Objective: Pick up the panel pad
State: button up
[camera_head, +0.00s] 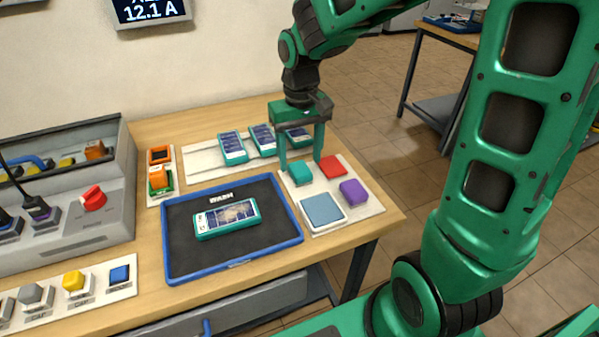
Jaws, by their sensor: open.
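My gripper (301,164) points down over the white board (357,212) at the table's right end. Its two fingers are apart, one at each side of a small teal block (300,175) in this view. I cannot tell whether they touch it. A red block (333,167), a purple block (354,192) and a flat blue-grey square (323,210) also lie on this board. No label shows which of these is the panel pad. A teal-framed panel (227,218) lies on the blue-rimmed black tray (180,262).
Several teal-framed panels (233,148) stand on a white strip behind the tray; the gripper partly covers the right one. A grey console (80,235) with a red knob stands left. A row of coloured buttons (73,281) lies at front left.

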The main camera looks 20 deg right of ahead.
aim_at(299, 168)
jog(key=shift+f, duration=1.6)
jog(key=shift+w, duration=0.1)
jog(key=c, duration=1.2)
jog(key=shift+o, duration=0.2)
jog(key=shift+r, duration=0.2)
jog(key=r, duration=0.4)
jog(key=shift+w+a+r, duration=0.1)
jog(key=shift+a, duration=0.15)
jog(key=w+a+r, duration=0.3)
jog(key=a+r, duration=0.3)
jog(key=a, duration=0.4)
jog(key=shift+w+a+r, duration=0.2)
jog(key=shift+w+a, duration=0.1)
jog(key=shift+w, duration=0.05)
